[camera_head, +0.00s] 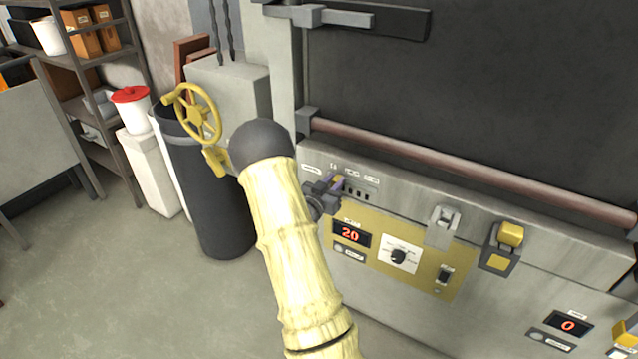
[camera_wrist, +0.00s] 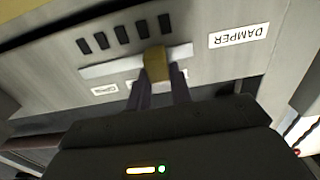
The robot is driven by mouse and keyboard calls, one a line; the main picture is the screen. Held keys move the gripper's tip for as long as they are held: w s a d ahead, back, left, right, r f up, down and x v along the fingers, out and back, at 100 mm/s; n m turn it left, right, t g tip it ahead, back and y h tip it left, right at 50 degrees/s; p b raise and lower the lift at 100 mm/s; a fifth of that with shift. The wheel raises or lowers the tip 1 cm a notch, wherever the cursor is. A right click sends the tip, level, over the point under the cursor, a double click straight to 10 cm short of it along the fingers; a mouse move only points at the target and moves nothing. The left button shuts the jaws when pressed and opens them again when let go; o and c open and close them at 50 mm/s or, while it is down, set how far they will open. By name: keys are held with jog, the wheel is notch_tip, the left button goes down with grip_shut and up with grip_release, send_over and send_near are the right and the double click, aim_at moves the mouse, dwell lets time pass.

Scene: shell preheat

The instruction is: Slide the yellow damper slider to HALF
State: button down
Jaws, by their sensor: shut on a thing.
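The yellow damper slider (camera_wrist: 156,64) sits on a pale straight track (camera_wrist: 115,66) in the wrist view, right of the track's middle. My gripper (camera_wrist: 163,88) is shut on it, with a dark finger on either side. The DAMPER label (camera_wrist: 239,35) appears upside down to the right. A small white label (camera_wrist: 105,90) lies below the track's left part; its text is too blurred to read surely. Another label is mostly hidden behind my fingers. In the head view my gripper (camera_head: 334,186) is at the upper left of the oven's front panel, largely covering the slider.
Several dark slots (camera_wrist: 121,34) line the panel beside the track. A reddish handle bar (camera_head: 450,165) runs above the panel. A yellow handwheel (camera_head: 199,113) and dark bin (camera_head: 215,220) stand left.

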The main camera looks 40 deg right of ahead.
jog(key=shift+s+d+f+b, duration=0.1)
jog(key=shift+s+d+b, duration=0.15)
jog(key=shift+s, duration=0.35)
jog(key=shift+s+d+f+b, duration=0.15)
jog(key=shift+s+b, duration=0.1)
jog(key=shift+s, duration=0.3)
jog(key=shift+s+d+r, duration=0.15)
jog(key=shift+s+r, duration=0.1)
jog(key=shift+s, duration=0.25)
jog(key=c, duration=1.2)
grip_release()
jog(key=shift+c, duration=0.2)
jog(key=b+v, duration=0.2)
jog(key=v, duration=1.5)
jog(key=shift+a, duration=0.2)
jog(key=shift+f, duration=0.1)
